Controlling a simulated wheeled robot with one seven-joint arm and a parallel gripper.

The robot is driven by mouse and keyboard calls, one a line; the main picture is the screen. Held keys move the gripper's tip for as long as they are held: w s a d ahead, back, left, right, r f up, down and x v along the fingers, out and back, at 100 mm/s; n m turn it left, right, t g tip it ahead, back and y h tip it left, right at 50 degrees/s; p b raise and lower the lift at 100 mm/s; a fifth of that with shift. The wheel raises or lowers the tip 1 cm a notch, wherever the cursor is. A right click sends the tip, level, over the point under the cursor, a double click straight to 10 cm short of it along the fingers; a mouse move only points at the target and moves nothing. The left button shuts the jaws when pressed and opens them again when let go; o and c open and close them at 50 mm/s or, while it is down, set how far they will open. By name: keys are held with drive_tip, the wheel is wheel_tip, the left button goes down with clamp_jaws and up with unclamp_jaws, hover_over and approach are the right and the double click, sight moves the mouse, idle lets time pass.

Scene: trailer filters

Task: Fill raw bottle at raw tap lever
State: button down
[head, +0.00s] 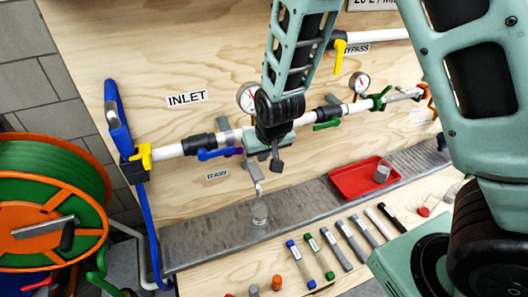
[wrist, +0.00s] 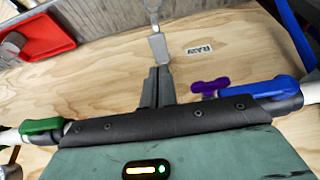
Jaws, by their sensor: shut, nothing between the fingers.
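A clear raw bottle (head: 259,212) stands upright on the metal drip strip, below the grey raw tap spout (head: 254,178). My gripper (head: 277,163) is at the pipe, just right of the spout and above the bottle, pointing down. In the wrist view my gripper (wrist: 160,88) has its dark fingers together and empty. A flat grey tap piece (wrist: 158,47) lies just beyond the fingertips; I cannot tell whether they touch it or whether it is the lever. The RAW label (wrist: 199,48) is beside it. My gripper hides part of the tap.
Blue (head: 214,154) and green (head: 327,124) valve handles flank my gripper along the pipe. A purple handle (wrist: 210,86) is close by. A red tray (head: 345,181) with a clear cup (head: 382,172) sits to the right. Several tubes lie in front of the metal strip (head: 195,240).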

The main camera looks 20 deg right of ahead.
drive_tip(key=shift+v, duration=1)
drive_tip(key=shift+w, duration=0.1)
drive_tip(key=s+a+r+n+g+b, duration=0.2)
drive_tip(key=s+a+n, duration=0.1)
drive_tip(key=s, duration=0.9)
drive_tip(key=s+a+r+n+g+b, duration=0.2)
drive_tip(key=s+a+r+n+b, duration=0.1)
drive_tip(key=s, duration=1)
drive_tip(key=shift+r+n+g+y, duration=0.25)
drive_tip(key=shift+n+g+y, duration=0.05)
drive_tip(key=shift+n, duration=0.6)
